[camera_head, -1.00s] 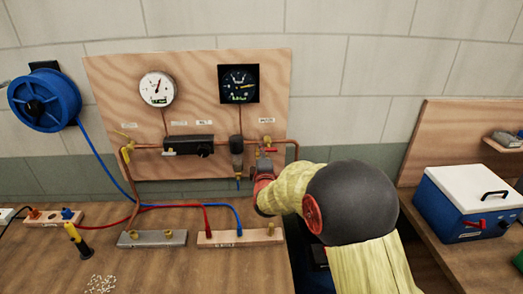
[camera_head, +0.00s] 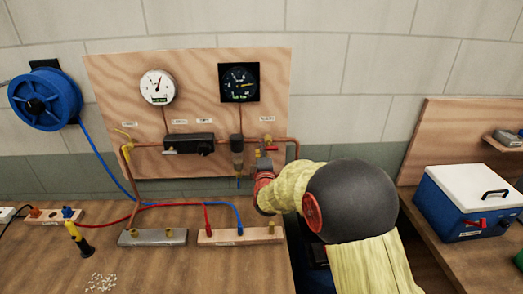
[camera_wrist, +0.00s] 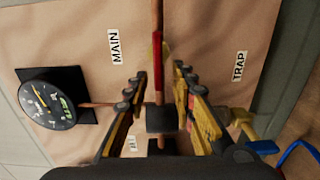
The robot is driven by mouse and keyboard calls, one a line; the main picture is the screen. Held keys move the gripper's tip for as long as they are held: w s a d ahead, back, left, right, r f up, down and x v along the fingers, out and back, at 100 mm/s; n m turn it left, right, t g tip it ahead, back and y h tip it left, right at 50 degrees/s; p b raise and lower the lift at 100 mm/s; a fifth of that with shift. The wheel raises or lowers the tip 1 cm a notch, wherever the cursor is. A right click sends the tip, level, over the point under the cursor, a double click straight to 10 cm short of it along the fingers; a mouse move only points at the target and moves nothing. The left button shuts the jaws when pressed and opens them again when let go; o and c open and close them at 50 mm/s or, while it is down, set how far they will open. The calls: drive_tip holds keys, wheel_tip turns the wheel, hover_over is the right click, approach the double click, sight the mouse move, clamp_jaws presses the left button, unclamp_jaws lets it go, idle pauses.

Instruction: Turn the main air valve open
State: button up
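The main air valve has a red lever (camera_head: 271,149) at the right end of the copper pipe on the plywood panel. In the wrist view the red lever (camera_wrist: 161,60) lies roughly in line with the pipe, below the MAIN label (camera_wrist: 115,46) as the panel stands. My gripper (camera_wrist: 161,76) is open, with one finger on each side of the lever and a gap visible on both sides. In the head view my gripper (camera_head: 264,176) is just below the valve, its fingertips hard to make out. The valve body is partly hidden by my fingers.
A dark gauge (camera_head: 239,83) and a white gauge (camera_head: 157,87) are on the panel. A filter bowl (camera_head: 237,153) hangs left of the valve. A yellow drain fitting (camera_wrist: 243,124) and blue tube (camera_wrist: 300,152) are close to my gripper. Manifold blocks (camera_head: 240,236) sit on the bench below.

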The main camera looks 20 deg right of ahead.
drive_tip(key=v, duration=1.2)
drive_tip(key=shift+f, duration=0.1)
idle(0.4)
drive_tip(key=s+a+f+m+g+y, duration=0.1)
drive_tip(key=a+f+m+g, duration=0.15)
drive_tip(key=f, duration=0.35)
drive_tip(key=s+a+f+m+g+y, duration=0.1)
drive_tip(key=s+f+m+g+y, duration=0.15)
drive_tip(key=f, duration=0.25)
drive_tip(key=s+a+f+m+g+y, duration=0.1)
drive_tip(key=s+a+f+m+g, duration=0.25)
drive_tip(key=s, duration=0.35)
drive_tip(key=s+d+r+m+g, duration=0.1)
drive_tip(key=s+r+m+g, duration=0.25)
drive_tip(key=s, duration=0.85)
drive_tip(key=s+r+m+g, duration=0.25)
drive_tip(key=s+r, duration=0.25)
drive_tip(key=s, duration=0.7)
wheel_tip(320, 180, up, 7)
drive_tip(key=s+t, duration=0.2)
drive_tip(key=shift+d+m+t, duration=0.35)
drive_tip(key=shift+d, duration=0.1)
